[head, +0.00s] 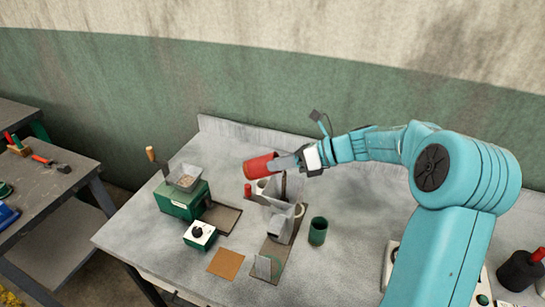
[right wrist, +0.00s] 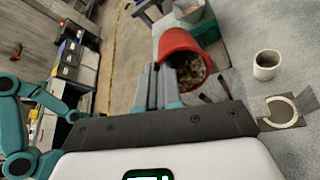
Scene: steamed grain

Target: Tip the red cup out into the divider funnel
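The red cup (head: 260,166) is in my right gripper (head: 293,162), tilted well over on its side above the table. Its mouth shows in the right wrist view (right wrist: 184,40), with brownish grain inside. The gripper's grey fingers (right wrist: 160,84) are at the cup's side, shut on it. The grey divider funnel (head: 278,206) stands on the table below and slightly right of the cup in the head view. The cup is above it and apart from it, as far as I can tell. No falling grain shows. My left gripper is in neither view.
A green box (head: 180,203) with a grain-filled hopper (head: 186,176) stands left of the funnel. A knobbed box (head: 200,236) and a brown square (head: 226,263) lie in front. A green cup (head: 318,232) stands right of the funnel. The table's right middle is clear.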

